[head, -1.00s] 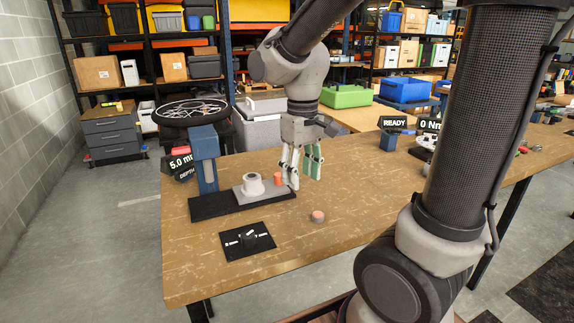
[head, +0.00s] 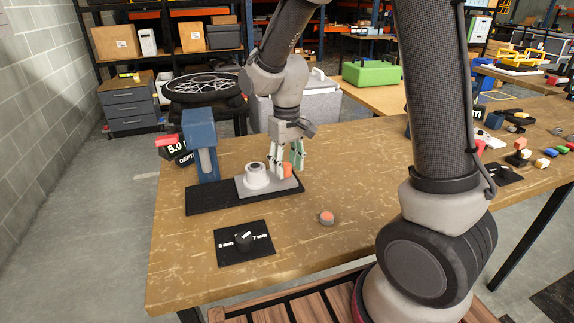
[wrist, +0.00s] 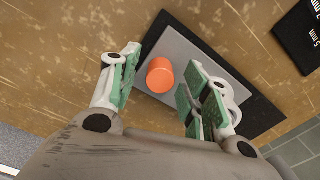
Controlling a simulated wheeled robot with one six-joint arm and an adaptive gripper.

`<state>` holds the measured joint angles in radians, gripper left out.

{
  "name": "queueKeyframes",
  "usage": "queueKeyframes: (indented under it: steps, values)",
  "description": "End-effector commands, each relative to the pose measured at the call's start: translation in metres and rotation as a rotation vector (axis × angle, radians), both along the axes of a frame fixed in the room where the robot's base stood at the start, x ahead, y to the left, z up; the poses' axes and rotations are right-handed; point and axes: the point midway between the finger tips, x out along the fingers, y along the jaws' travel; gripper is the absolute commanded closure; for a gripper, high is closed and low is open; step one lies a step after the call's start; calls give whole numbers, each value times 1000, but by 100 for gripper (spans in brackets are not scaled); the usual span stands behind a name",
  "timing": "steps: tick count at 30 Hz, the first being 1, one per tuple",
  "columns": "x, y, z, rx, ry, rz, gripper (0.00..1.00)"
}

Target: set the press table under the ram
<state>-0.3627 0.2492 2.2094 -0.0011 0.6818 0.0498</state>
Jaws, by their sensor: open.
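The press (head: 200,130) is a blue column with a pale ram (head: 207,161) on its front, standing on a long black base (head: 215,200). The grey press table (head: 287,185) lies on the right part of this base, to the right of the ram. It carries a white round part (head: 256,177) and an orange knob (head: 287,171) at its right end. My gripper (head: 289,158) is open over the knob, one finger on each side. In the wrist view the knob (wrist: 160,75) sits between the open fingers, with gaps on both sides.
A black dial plate (head: 245,245) and an orange-topped button (head: 327,218) lie on the bench in front of the press. A depth display (head: 175,150) stands left of the column. Bare bench (head: 360,150) lies to the right.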

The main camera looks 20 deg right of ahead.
Motion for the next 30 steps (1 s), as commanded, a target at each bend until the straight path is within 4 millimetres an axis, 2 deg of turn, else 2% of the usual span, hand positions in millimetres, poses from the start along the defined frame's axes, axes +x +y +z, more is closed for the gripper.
queueKeyframes:
  steps: [10, 18, 23, 25, 30]
  values:
    - [0, 0, -6, 0, 0, 0, 53]
    - [0, 0, -6, 0, 0, 0, 100]
    - [0, 1, -6, 0, 0, 0, 100]
    - [0, 8, -6, 0, 0, 2, 100]
    - [0, 46, -7, 1, 1, 6, 100]
